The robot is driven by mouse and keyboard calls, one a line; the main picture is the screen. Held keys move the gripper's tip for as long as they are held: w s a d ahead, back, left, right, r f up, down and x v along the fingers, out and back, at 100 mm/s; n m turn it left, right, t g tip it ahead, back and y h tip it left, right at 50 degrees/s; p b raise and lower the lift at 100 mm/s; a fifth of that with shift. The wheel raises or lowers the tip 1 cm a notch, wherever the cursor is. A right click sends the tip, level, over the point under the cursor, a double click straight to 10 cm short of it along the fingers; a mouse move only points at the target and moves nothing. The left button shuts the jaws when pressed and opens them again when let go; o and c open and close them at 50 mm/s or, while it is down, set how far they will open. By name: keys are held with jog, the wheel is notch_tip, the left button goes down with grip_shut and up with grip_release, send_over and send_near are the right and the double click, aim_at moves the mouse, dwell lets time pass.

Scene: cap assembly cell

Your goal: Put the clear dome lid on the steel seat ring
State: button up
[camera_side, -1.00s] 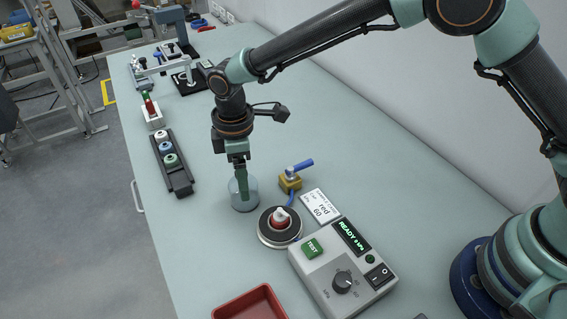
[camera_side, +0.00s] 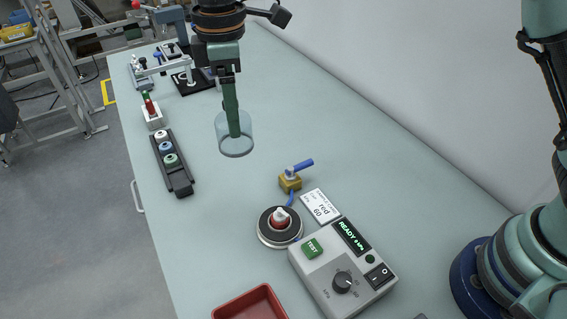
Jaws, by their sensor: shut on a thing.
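The clear dome lid (camera_side: 221,141) is a see-through cylinder held upright in the air above the bench. My gripper (camera_side: 234,132) points down and is shut on the lid, its fingers reaching down in front of or inside the clear wall; I cannot tell which. The steel seat ring (camera_side: 262,237) lies on the bench, below and to the right of the lid in the picture. A dark disc fills the ring, with a red and white capped piece (camera_side: 281,217) standing at its centre.
A brass valve with a blue lever (camera_side: 291,181) stands behind the ring. A card reading "red 60" (camera_side: 320,207) and a tester box (camera_side: 343,270) showing "READY" are to the right. A red tray (camera_side: 249,303) is in front. A black rack of caps (camera_side: 180,180) is at left.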

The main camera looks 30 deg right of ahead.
notch_tip(320, 180, up, 3)
jog(key=shift+f, duration=0.15)
jog(key=shift+r, duration=0.3)
jog(key=shift+s, duration=0.15)
jog(key=s+d+f, duration=0.3)
jog(key=s+f, duration=0.6)
jog(key=shift+s+f, duration=0.2)
jog(key=shift+f, duration=0.95)
jog(key=shift+f, duration=0.1)
jog(key=shift+s+f, duration=0.1)
jog(key=shift+f, duration=0.7)
jog(key=shift+f, duration=0.1)
jog(key=shift+f, duration=0.4)
